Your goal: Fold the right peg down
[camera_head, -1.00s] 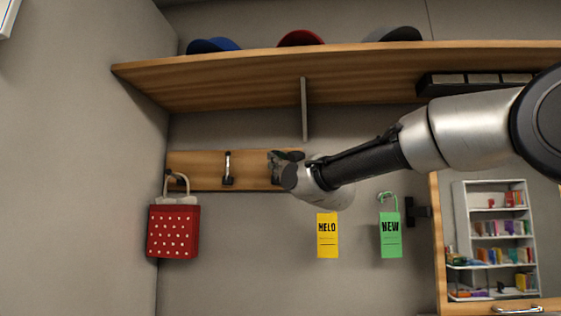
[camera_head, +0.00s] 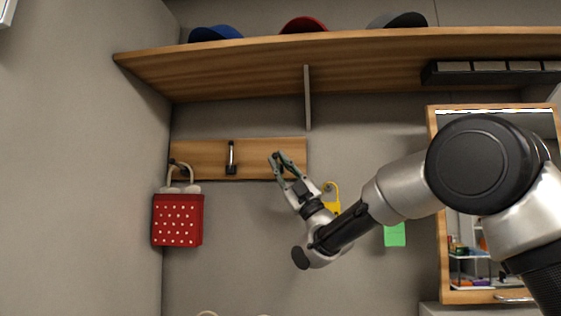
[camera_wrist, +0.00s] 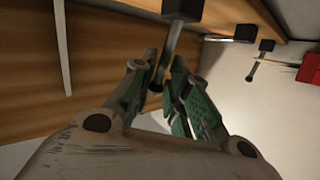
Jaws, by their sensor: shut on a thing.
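The right peg (camera_wrist: 171,45) has a dark base and a metal rod in the wrist view. Its rod runs down in the picture to between my gripper's green fingers. My gripper (camera_wrist: 156,88) is shut on this rod near its far end. In the head view my gripper (camera_head: 280,158) reaches up from below to the right end of the wooden peg board (camera_head: 200,158) and hides most of the right peg. The middle peg (camera_head: 231,158) is bare. The left peg carries a red bag (camera_head: 178,220); the bag also shows at the wrist view's right edge (camera_wrist: 309,68).
A wooden shelf (camera_head: 330,60) with several caps runs above the board, with a support bracket (camera_head: 308,97) right of it. A yellow tag (camera_head: 331,198) and a green tag (camera_head: 395,235) are partly behind my arm. A framed mirror (camera_head: 441,200) is at right.

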